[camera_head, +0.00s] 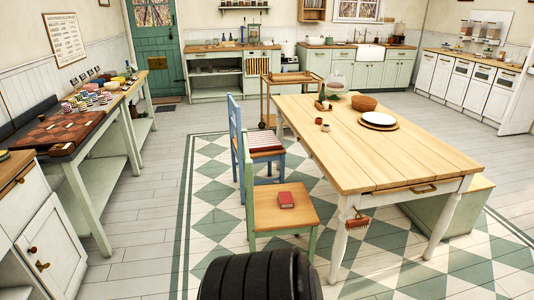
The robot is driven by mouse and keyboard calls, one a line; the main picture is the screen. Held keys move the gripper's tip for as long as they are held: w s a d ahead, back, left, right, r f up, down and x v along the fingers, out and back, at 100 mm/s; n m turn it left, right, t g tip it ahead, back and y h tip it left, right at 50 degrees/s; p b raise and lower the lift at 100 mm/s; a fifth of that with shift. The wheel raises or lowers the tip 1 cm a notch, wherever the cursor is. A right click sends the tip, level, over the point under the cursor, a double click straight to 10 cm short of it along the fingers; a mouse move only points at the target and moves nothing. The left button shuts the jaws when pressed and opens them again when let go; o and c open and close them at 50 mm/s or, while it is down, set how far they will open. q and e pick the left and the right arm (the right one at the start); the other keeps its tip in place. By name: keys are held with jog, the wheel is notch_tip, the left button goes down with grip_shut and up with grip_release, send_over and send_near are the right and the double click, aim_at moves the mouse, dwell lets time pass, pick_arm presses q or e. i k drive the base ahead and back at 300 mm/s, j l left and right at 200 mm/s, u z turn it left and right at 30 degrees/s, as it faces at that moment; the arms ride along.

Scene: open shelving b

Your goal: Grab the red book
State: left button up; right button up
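The red book (286,200) is small and lies flat on the wooden seat of a green chair (268,213). The chair stands at the near left side of the long wooden table, and nothing covers the book. Neither of my grippers shows in the head view. A black ribbed part at the bottom middle, which looks like part of my own body, stands in front of the floor just below the chair.
The long table (400,160) stands right of the chair. A blue chair (236,130) stands behind it, and a green bench (450,212) is at right. A counter (112,110) with bowls lines the left wall. Floor between counter and chair is clear.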

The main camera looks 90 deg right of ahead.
aim_at(285, 198)
jog(key=i+l+z, duration=0.15)
jog(key=z, duration=0.3)
jog(key=i+z, duration=0.35)
jog(key=z, duration=0.15)
jog(key=i+z, duration=0.3)
jog(key=z, duration=0.15)
jog(key=i+j+z, duration=0.1)
jog(key=i+z, duration=0.15)
jog(key=z, duration=0.2)
jog(key=i+j+z, duration=0.2)
jog(key=z, duration=0.25)
jog(key=i+l+z, duration=0.15)
jog(key=z, duration=0.35)
jog(key=i+l+z, duration=0.1)
jog(key=i+z, duration=0.15)
jog(key=z, duration=0.2)
jog(key=i+z, duration=0.2)
jog(key=z, duration=0.3)
jog(key=i+j+z, duration=0.1)
jog(key=i+z, duration=0.15)
jog(key=z, duration=0.25)
jog(key=i+j+z, duration=0.1)
jog(key=z, duration=0.6)
jog(key=i+j, duration=0.05)
